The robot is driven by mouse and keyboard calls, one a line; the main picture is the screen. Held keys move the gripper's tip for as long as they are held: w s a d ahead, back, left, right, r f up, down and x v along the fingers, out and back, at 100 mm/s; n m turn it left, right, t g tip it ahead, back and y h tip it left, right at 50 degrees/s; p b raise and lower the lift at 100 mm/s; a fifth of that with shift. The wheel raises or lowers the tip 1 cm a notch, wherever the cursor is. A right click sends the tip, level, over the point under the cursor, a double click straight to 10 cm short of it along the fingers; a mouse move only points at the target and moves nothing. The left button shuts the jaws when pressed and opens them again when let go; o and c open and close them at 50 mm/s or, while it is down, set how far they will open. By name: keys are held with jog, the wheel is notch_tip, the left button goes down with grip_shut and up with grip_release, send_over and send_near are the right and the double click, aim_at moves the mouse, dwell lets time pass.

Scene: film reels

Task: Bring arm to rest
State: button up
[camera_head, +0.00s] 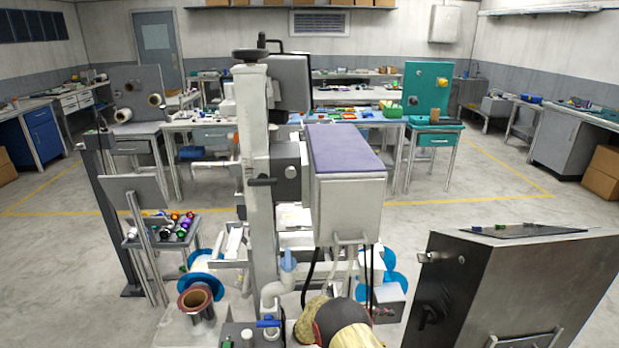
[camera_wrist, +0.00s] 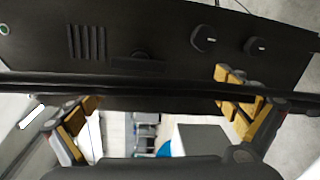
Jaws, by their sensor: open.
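My gripper (camera_wrist: 160,108) shows in the wrist view with its two yellow-padded fingers spread wide apart, one at the left and one at the right. Nothing is held between them. A dark panel (camera_wrist: 130,62) with slots and two black knobs fills the upper part of that view behind the fingers; whether a finger touches it I cannot tell. I cannot make out my gripper in the head view.
A tall pale machine (camera_head: 257,150) with a purple-topped box (camera_head: 345,150) stands in the middle. A dark metal cabinet (camera_head: 500,290) is near at right. Workbenches line the back. Open floor (camera_head: 470,215) lies at right.

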jog(key=s+f+n+g+y, duration=0.25)
jog(key=s+f, duration=0.25)
jog(key=s, duration=0.3)
jog(key=s+a+r+g+y, duration=0.2)
jog(key=s+a+r+y, duration=0.15)
jog(key=s+r, duration=0.25)
jog(key=s+a+r+m+t+y+p, duration=0.1)
jog(key=s+r+t+y+p, duration=0.1)
jog(key=s+r, duration=0.5)
jog(key=s+a+r+m+t+y+p, duration=0.2)
jog(key=s+r+t+y, duration=0.2)
jog(key=r, duration=1.6)
jog(key=s+a+r+m+t+y+p, duration=0.1)
jog(key=s+a+r+t+y+p, duration=0.1)
jog(key=s+r, duration=0.9)
notch_tip(320, 180, up, 3)
jog(key=t+y+p, duration=0.1)
jog(key=t+y, duration=0.1)
jog(key=y, duration=0.1)
jog(key=shift+a+m, duration=0.15)
jog(key=shift+m, duration=0.2)
jog(key=shift+c, duration=1.2)
